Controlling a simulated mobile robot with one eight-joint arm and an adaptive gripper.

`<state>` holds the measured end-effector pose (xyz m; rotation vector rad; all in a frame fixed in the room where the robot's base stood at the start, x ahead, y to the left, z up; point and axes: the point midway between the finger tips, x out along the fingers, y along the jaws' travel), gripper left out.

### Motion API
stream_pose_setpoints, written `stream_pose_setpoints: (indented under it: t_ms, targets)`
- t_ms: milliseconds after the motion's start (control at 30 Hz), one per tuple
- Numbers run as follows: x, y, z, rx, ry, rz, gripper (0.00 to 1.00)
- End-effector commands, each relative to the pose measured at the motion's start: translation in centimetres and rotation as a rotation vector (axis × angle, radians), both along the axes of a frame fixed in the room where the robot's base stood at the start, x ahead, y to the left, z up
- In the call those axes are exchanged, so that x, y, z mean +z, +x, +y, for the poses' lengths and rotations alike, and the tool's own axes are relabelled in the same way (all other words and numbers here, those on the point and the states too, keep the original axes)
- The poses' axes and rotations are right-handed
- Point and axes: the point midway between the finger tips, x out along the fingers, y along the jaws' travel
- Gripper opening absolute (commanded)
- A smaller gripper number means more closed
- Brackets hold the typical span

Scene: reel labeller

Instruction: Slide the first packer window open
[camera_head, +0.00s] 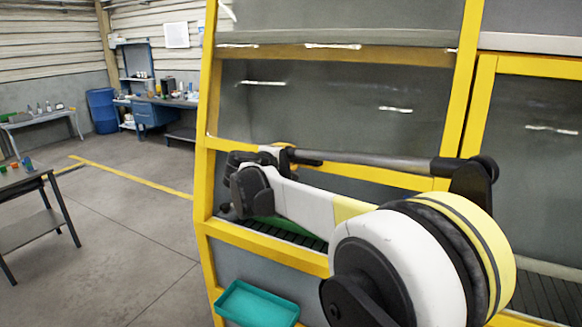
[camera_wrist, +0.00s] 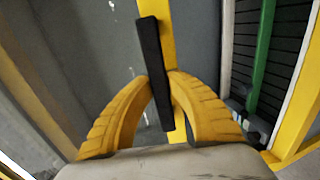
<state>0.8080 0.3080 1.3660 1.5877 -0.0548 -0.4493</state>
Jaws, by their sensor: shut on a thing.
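The first packer window (camera_head: 320,100) is a grey see-through pane in a yellow frame, in the left bay of the packer in the head view. A yellow bar (camera_head: 222,146) runs across its lower part. Below the bar, a dark slatted belt and something green show inside; I cannot tell whether glass covers this space. In the wrist view a black bar handle (camera_wrist: 149,45) stands along a yellow rail (camera_wrist: 168,20). My gripper (camera_wrist: 158,82) has its two yellow ribbed fingers shut on this handle. In the head view my own arm hides the fingers and handle.
A second yellow-framed window (camera_head: 535,130) is to the right. A teal tray (camera_head: 256,305) sits low at the packer's front. A dark table (camera_head: 25,182) stands left, with a blue workbench (camera_head: 150,115) and blue barrel (camera_head: 102,110) behind. Floor between is clear.

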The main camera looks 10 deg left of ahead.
Motion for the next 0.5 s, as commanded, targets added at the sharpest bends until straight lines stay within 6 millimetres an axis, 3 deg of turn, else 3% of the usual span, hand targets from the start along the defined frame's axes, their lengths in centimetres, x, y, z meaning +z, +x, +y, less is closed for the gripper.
stream_pose_setpoints:
  t_ms: [467,500]
  targets:
    - [0.79,0.2,-0.01,0.001,-0.001,-0.001,0.0]
    - [0.78,0.2,-0.01,0.001,-0.001,-0.001,0.2]
